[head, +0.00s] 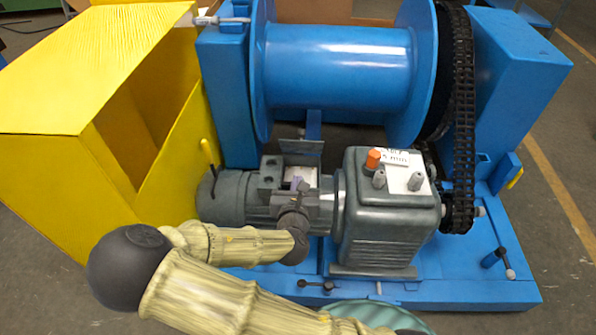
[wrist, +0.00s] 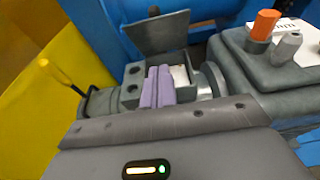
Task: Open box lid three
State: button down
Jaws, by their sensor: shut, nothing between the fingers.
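A small grey terminal box (wrist: 130,90) sits on top of the motor (head: 224,197). Its flat dark lid (wrist: 158,33) stands tilted up along the box's far edge, leaving the top open. The lid also shows in the head view (head: 302,147). A pale surface (wrist: 180,76) shows inside the box. My gripper (wrist: 157,85) has purple fingers, shut together with nothing between them. They are over the box's near side, apart from the raised lid in the picture. In the head view my wrist hides part of the box front. I see no number on the lid.
A grey gearbox (head: 390,225) with an orange cap (head: 373,158) stands right of the box. A blue drum (head: 335,65) lies behind, with a black chain (head: 463,120) at its right. A yellow housing (head: 75,85) and a yellow-black lever (wrist: 62,75) are at left.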

jog(key=b, duration=0.2)
send_near(301, 144)
jog(key=w+f, duration=0.2)
jog(key=f, duration=0.1)
jog(key=shift+d+f, duration=0.15)
jog(key=shift+f, duration=0.05)
jog(key=w+r, duration=0.2)
jog(key=w, duration=0.1)
jog(key=shift+w+r+b, duration=0.1)
jog(key=shift+w+b, duration=0.15)
jog(key=shift+b, duration=0.1)
